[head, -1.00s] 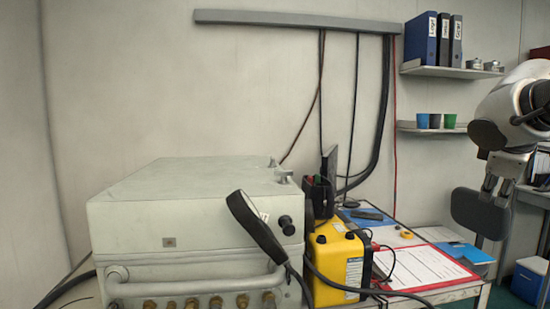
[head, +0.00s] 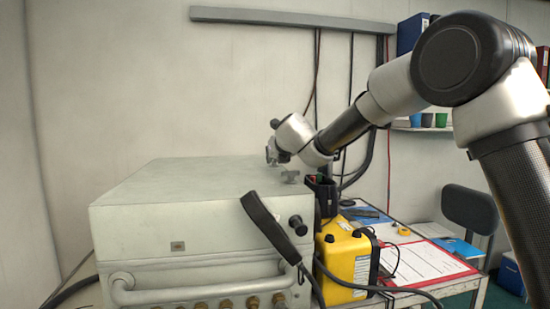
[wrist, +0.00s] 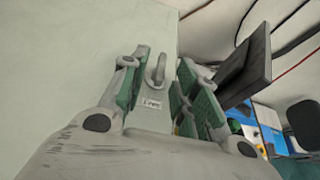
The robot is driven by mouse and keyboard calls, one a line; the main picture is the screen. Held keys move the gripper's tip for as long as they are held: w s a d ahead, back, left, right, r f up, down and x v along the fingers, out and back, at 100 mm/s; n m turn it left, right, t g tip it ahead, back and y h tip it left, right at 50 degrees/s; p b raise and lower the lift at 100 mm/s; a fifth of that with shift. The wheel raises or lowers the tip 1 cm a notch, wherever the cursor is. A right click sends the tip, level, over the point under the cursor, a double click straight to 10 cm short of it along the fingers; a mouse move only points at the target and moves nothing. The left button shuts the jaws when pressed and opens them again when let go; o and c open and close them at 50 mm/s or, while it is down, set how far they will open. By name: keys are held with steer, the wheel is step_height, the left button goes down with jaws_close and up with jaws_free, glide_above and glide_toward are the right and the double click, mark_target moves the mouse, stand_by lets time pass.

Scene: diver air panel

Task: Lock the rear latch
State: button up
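The pale grey air panel case (head: 180,195) stands at the left in the head view. The front latch (head: 290,176) sits on its right top edge. In the wrist view the rear latch (wrist: 156,70), a small grey hook-like piece, shows between my fingers, with a small white label (wrist: 152,104) beside it. My gripper (wrist: 165,85) is open, with its green-padded fingers on either side of the latch and apart from each other. In the head view my gripper (head: 273,157) is at the case's rear right top edge and largely hides the rear latch. Whether it touches the latch, I cannot tell.
A black handset (head: 265,225) hangs at the case's front right corner. A dark monitor (wrist: 250,65) is close to my right finger. The case top is clear.

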steer(key=shift+x, duration=1.1)
jaws_close()
steer(key=shift+r, duration=0.1)
steer(key=shift+m+h, duration=0.3)
steer(key=shift+s+a+m+h, duration=0.1)
steer(key=shift+a+m+h, duration=0.15)
steer(key=shift+m+h, duration=0.3)
steer(key=m+h, duration=0.2)
steer(key=h, duration=0.1)
steer(key=shift+a+t, duration=0.25)
steer(key=shift+t, duration=0.05)
steer(key=m+h, duration=0.3)
steer(key=m+g+h, duration=0.1)
steer(key=shift+a+m+h, duration=0.25)
steer(key=shift+a+h, duration=0.05)
steer(key=shift+h, duration=0.05)
steer(key=shift+w+a+m+g+h, duration=0.15)
steer(key=shift+m+g+h, duration=0.2)
steer(key=shift+m+h, duration=0.2)
steer(key=shift+w+d+m+g+h, duration=0.15)
steer(key=shift+m+g+h, duration=0.2)
steer(key=shift+m+h, duration=0.2)
steer(key=shift+a, duration=0.1)
